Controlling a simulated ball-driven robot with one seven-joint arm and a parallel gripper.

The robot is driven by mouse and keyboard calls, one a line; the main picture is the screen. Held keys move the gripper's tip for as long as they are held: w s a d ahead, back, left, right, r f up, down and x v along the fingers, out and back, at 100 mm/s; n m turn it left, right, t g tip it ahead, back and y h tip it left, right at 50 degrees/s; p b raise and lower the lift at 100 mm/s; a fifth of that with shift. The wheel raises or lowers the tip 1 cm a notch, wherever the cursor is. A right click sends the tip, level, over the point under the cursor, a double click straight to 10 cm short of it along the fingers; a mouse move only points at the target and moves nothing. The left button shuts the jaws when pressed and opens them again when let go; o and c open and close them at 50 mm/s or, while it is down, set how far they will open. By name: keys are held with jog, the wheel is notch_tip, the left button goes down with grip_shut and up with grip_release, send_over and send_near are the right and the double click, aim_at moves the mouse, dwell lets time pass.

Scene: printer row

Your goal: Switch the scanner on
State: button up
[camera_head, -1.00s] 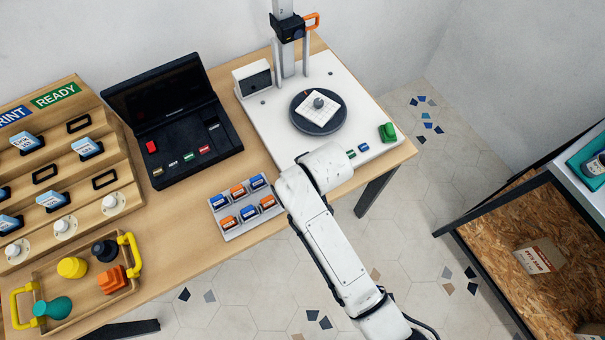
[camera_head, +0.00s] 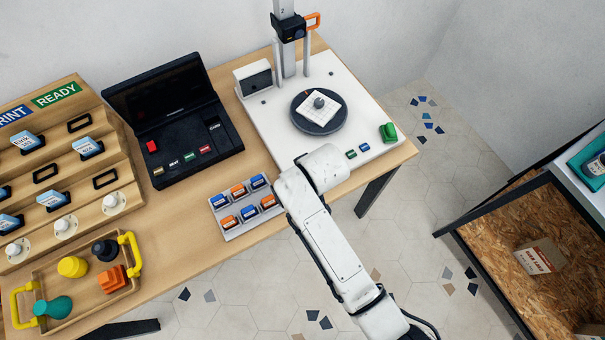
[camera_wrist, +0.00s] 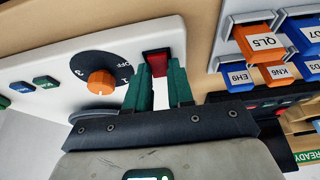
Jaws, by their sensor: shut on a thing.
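The scanner (camera_head: 276,112) is a white base on the table with a dark round turntable (camera_head: 318,110) and an upright column. Beside the dial is a red switch (camera_wrist: 157,63). My gripper (camera_wrist: 160,70) has its green fingertips at the red switch, one on each side, closed on it. The knob's exact setting is hard to read. My arm hides the gripper and the panel in the head view.
A tray of blue and orange blocks (camera_head: 226,233) lies close left of my arm. A black open case (camera_head: 185,150), a wooden rack (camera_head: 110,170) and a handled tray (camera_head: 75,300) stand further left. A green object (camera_head: 388,133) sits on the scanner's right corner.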

jog(key=shift+r, duration=0.1)
grip_shut()
jog(key=shift+w+a+r+g+h+p, duration=0.2)
jog(key=shift+g+h+p, duration=0.3)
jog(key=shift+p, duration=0.4)
jog(key=shift+w+a+f+g+h+p, duration=0.15)
jog(key=shift+g+h, duration=0.2)
jog(key=shift+g, duration=0.25)
jog(key=shift+w+d+f+g+h+p, duration=0.15)
jog(key=shift+g+h, duration=0.2)
jog(key=shift+g, duration=0.25)
jog(key=shift+a, duration=0.1)
jog(key=o, duration=0.8)
grip_release()
jog(key=shift+o, duration=0.2)
notch_tip(320, 180, up, 11)
jog(key=shift+s+f, duration=0.1)
